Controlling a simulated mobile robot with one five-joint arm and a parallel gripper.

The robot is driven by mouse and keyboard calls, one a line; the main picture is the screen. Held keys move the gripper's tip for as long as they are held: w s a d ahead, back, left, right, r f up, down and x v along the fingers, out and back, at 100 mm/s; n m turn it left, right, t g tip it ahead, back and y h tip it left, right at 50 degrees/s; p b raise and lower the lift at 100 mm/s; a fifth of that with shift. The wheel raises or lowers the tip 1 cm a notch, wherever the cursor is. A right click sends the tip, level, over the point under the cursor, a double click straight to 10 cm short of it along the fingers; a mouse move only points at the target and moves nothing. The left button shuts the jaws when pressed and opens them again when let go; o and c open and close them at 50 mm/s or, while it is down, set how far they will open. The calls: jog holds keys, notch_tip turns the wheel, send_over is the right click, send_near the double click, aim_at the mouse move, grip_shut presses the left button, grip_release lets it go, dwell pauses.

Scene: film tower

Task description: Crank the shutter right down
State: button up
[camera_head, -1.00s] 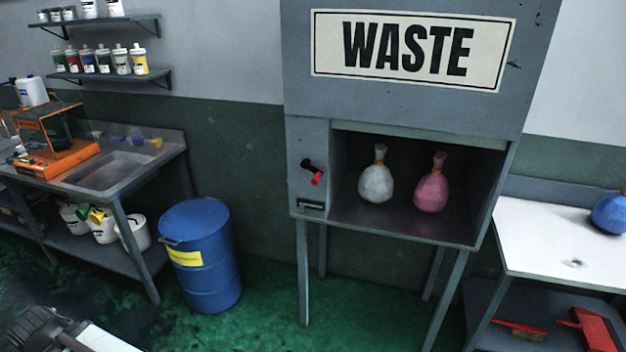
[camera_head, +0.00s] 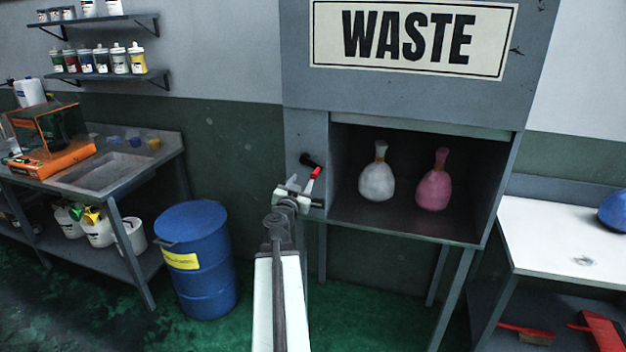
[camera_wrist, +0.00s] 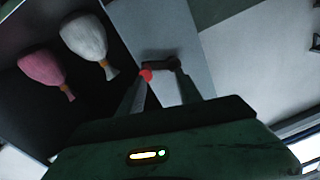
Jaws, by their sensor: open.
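The grey waste cabinet (camera_head: 305,130) has a small crank (camera_head: 308,160) on its left front panel, with a black arm and a red handle (camera_head: 315,173). The shutter (camera_head: 420,127) shows only as a pale strip along the top of the opening, which stands open. My gripper (camera_head: 302,187) is open just below and left of the red handle. In the wrist view, my gripper's fingers (camera_wrist: 159,85) stand apart, with the red handle end (camera_wrist: 146,75) by the left fingertip and the black crank arm (camera_wrist: 161,65) beyond. Whether they touch cannot be told.
A white bag (camera_head: 377,180) and a pink bag (camera_head: 434,185) stand inside the cabinet. A blue drum (camera_head: 197,260) stands left of it, beside a sink bench (camera_head: 105,170). A white table (camera_head: 560,240) is at the right.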

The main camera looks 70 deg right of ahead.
aim_at(316, 171)
jog(key=shift+m+g, duration=0.3)
jog(key=shift+g, duration=0.3)
jog(key=d, duration=0.2)
jog(key=s+d, duration=0.1)
jog(key=d, duration=0.2)
jog(key=s+d, duration=0.1)
jog(key=d, duration=0.2)
jog(key=shift+d+f, duration=0.2)
jog(key=shift+d, duration=0.05)
grip_shut()
jog(key=shift+a, duration=0.1)
dwell(0.4)
jog(key=shift+a+f, duration=0.1)
jog(key=shift+a, duration=0.1)
jog(key=shift+s+d+r, duration=0.1)
jog(key=shift+d+r, duration=0.1)
